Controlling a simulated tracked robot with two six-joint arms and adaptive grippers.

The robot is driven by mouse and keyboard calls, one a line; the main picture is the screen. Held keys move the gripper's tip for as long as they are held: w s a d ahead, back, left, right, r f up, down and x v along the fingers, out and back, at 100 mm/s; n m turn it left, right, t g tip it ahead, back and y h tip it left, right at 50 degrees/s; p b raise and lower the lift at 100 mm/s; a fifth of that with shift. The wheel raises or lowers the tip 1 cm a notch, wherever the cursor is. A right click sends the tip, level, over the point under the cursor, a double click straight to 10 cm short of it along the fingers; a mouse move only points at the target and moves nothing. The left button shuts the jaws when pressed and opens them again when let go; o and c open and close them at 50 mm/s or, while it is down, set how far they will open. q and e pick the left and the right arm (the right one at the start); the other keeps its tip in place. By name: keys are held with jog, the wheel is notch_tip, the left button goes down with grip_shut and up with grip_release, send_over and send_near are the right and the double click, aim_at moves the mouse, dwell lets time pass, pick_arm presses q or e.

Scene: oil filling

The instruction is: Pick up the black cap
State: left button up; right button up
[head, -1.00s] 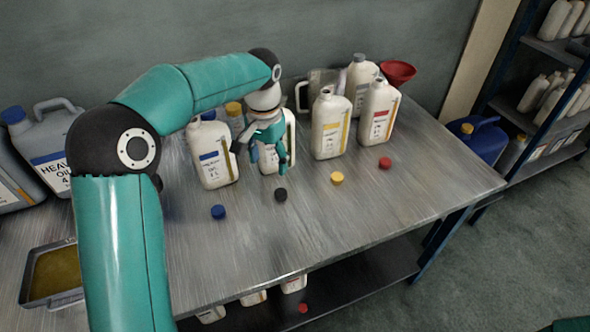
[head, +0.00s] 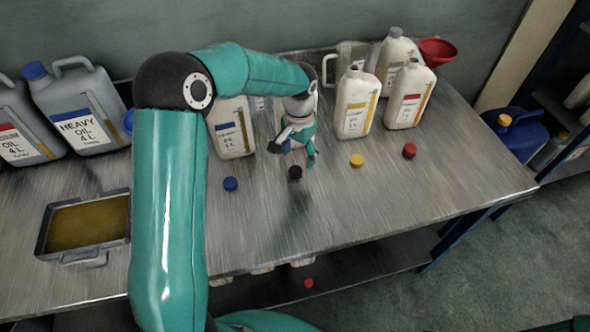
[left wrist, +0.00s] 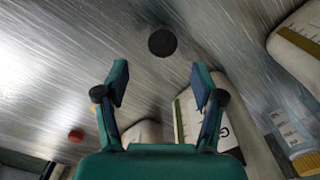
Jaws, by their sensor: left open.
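The black cap (head: 295,172) lies on the metal table, in front of the row of white bottles. It also shows in the left wrist view (left wrist: 162,42) as a dark disc beyond the fingertips. My left gripper (head: 294,155) is open and empty, pointing down above and just behind the cap in the head view. In the left wrist view its two fingers (left wrist: 159,82) are spread apart, with the cap centred ahead of them and not between them. My right gripper is not in view.
A blue cap (head: 230,184) lies left of the black cap; a yellow cap (head: 357,160) and a red cap (head: 409,151) lie to its right. White bottles (head: 355,105) stand close behind. An oil tray (head: 62,252) sits at the left. The table front is clear.

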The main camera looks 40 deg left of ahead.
aim_at(296, 170)
pick_arm(q)
jog(key=shift+s+a+f+p, duration=0.15)
jog(key=shift+f+p, duration=0.15)
jog(key=shift+f, duration=1.15)
jog(key=shift+s+f+p, duration=0.15)
jog(key=shift+f+p, duration=0.15)
jog(key=shift+f, duration=1.1)
jog(key=c, duration=0.7)
